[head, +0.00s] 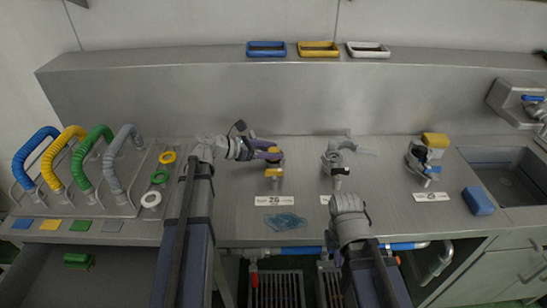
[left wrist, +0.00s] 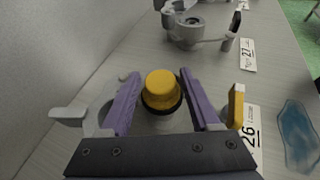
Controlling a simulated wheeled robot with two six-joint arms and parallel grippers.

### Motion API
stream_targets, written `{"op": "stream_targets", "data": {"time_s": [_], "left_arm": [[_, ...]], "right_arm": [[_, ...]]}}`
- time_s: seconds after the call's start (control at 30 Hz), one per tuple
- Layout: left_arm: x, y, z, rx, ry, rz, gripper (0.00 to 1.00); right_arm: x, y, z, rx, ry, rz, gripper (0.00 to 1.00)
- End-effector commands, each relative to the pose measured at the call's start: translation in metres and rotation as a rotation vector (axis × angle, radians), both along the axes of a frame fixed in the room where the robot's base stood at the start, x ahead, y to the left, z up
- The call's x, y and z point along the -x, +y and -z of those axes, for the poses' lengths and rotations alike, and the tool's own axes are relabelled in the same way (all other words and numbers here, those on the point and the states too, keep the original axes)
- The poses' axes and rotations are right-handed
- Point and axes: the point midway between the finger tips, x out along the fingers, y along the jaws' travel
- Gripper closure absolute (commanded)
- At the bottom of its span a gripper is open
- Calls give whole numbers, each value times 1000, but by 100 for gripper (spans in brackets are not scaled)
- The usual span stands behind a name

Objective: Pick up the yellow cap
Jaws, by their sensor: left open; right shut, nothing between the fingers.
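The yellow cap (left wrist: 161,88) sits on a dark ring on top of a grey fitting in the left wrist view; in the head view the cap (head: 274,150) is small and partly covered by my gripper. My left gripper (head: 268,154) is open, its two purple fingers on either side of the cap. In the left wrist view the left gripper (left wrist: 160,76) shows a gap beside the cap, but contact is hard to judge. My right gripper (head: 347,203) is shut and empty, over the counter's front part.
A yellow-handled tap (head: 274,172) and label "26" (head: 274,200) stand in front of the cap. A similar fitting (head: 338,160) stands right of it. Blue translucent stuff (head: 285,222) lies on the counter. Coloured hoses (head: 75,160) stand left; a sink (head: 508,175) is right.

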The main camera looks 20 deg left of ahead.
Motion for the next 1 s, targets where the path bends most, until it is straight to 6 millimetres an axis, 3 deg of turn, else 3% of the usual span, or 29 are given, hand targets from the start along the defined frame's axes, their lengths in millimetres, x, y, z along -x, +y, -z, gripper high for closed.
{"op": "stream_targets", "data": {"time_s": [0.27, 0.83, 1.0], "left_arm": [[-6, -7, 3, 0, 0, -1, 37], [-6, -7, 3, 0, 0, -1, 99], [-6, -7, 3, 0, 0, -1, 100]], "right_arm": [[0, 0, 3, 0, 0, 0, 100], [0, 0, 3, 0, 0, 0, 100], [0, 0, 3, 0, 0, 0, 100]]}}
